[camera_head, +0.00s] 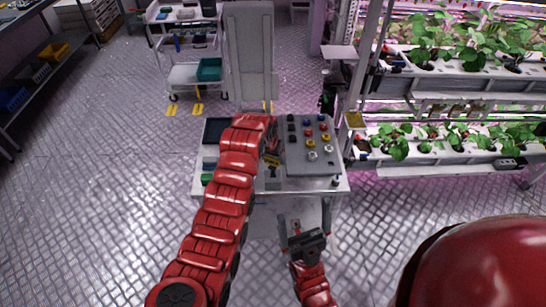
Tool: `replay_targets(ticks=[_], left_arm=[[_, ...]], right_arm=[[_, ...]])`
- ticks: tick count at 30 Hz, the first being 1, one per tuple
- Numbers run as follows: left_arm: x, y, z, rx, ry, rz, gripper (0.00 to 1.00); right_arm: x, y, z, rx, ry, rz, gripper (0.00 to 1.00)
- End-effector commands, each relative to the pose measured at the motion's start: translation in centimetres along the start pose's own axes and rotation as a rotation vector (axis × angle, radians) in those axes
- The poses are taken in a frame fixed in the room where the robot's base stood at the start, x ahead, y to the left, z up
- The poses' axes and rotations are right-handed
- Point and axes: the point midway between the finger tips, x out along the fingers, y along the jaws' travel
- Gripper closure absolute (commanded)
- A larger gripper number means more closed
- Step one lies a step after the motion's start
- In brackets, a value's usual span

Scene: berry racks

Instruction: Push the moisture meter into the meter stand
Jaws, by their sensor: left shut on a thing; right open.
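My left gripper (271,155) is over the middle of the small work table (341,186), beside the knob panel. It is shut on a small yellow and dark thing (271,161), which looks like the moisture meter. The gripper and arm hide much of it. A small dark and grey shape (273,183) just below it on the table may be the meter stand; I cannot tell whether the two touch. My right gripper (302,226) is open and empty, in front of the table's near edge.
A grey panel (298,160) with several coloured knobs covers the table's right half. A dark tray (214,130) and a green item (207,179) are at its left. Plant racks (450,172) stand at the right, a cart (186,75) behind.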

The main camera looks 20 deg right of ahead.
Motion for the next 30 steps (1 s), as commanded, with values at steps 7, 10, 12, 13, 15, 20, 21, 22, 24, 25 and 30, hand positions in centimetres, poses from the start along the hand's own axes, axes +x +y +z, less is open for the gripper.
replay_targets(ticks=[7,10,12,13,15,20,21,22,24,25,30], left_arm=[[-0.01,0.01,-0.04,0.0,0.001,0.0,0.96],[0.06,0.01,0.0,0.0,0.001,0.0,0.96],[0.14,0.02,0.05,0.0,0.001,0.0,0.96],[0.17,0.03,0.06,0.0,0.001,0.0,0.96],[0.22,0.04,0.09,0.0,0.002,-0.001,0.96],[0.27,0.07,0.13,0.0,0.002,-0.001,0.96],[0.26,0.08,0.13,0.0,0.002,-0.001,0.96],[0.24,0.08,0.13,0.0,0.002,-0.001,0.96],[0.21,0.08,0.12,0.0,0.002,-0.001,0.96],[0.2,0.09,0.12,0.0,0.002,-0.001,0.96],[0.19,0.1,0.12,0.0,0.001,-0.001,0.96]], right_arm=[[-0.03,0.0,0.0,0.0,0.0,0.0,0.0],[-0.17,-0.01,0.03,0.0,0.0,0.0,0.0],[-0.33,-0.02,0.06,0.0,0.0,0.0,0.0],[-0.4,-0.02,0.07,0.0,0.0,0.0,0.0],[-0.57,-0.03,0.1,0.0,0.0,0.0,0.0],[-0.83,-0.04,0.14,0.0,0.0,0.0,0.0],[-0.84,-0.04,0.14,0.0,0.0,0.0,0.0],[-0.84,-0.04,0.14,0.0,0.0,0.0,0.0],[-0.81,-0.04,0.13,0.0,0.0,0.0,0.0],[-0.8,-0.04,0.13,0.0,0.0,0.0,0.0],[-0.8,-0.04,0.13,0.0,0.0,0.0,0.0]])
